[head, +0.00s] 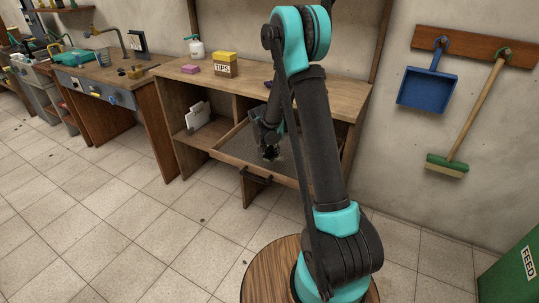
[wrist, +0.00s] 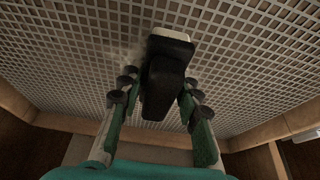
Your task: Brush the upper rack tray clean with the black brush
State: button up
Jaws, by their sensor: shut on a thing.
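The rack tray (head: 232,146) is a wooden-framed drawer with a grey mesh floor, standing pulled out of the wooden bench. In the wrist view its mesh (wrist: 70,70) fills most of the picture. My gripper (wrist: 157,88) is shut on the black brush (wrist: 168,85), which has a dark handle and a pale end towards the mesh. A faint pale smear shows on the mesh beside the brush. I cannot tell whether the bristles touch the mesh. In the head view my gripper (head: 268,148) is over the tray, and the brush is mostly hidden there.
The bench top (head: 180,68) holds a yellow-topped TIPS box (head: 224,65), a pink block (head: 191,69) and a white spray bottle (head: 197,48). A blue dustpan (head: 427,90) and a broom (head: 480,110) hang on the right wall. The tiled floor before the bench is mostly clear.

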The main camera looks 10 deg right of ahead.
aim_at(265, 154)
jog(key=shift+w+d+f, duration=0.1)
jog(key=shift+w+d, duration=0.95)
jog(key=shift+w, duration=0.35)
jog(key=shift+w+d, duration=1.05)
jog(key=shift+w, duration=0.35)
jog(key=shift+w+d+f, duration=0.1)
jog(key=shift+w+d, duration=0.95)
jog(key=shift+w, duration=0.35)
jog(key=shift+w+a+r, duration=0.1)
jog(key=shift+w+a, duration=0.5)
jog(key=shift+a, duration=0.15)
jog(key=shift+s+a+r, duration=0.1)
jog(key=shift+s+a, duration=0.9)
jog(key=shift+s, duration=0.3)
jog(key=shift+s+a, duration=1)
jog(key=shift+s, duration=0.4)
jog(key=shift+s+a, duration=1)
jog(key=shift+s, duration=0.45)
jog(key=shift+s+a, duration=1)
jog(key=shift+s, duration=0.4)
jog(key=shift+w+r, duration=0.1)
jog(key=shift+r, duration=2.75)
jog(key=shift+r, duration=1.5)
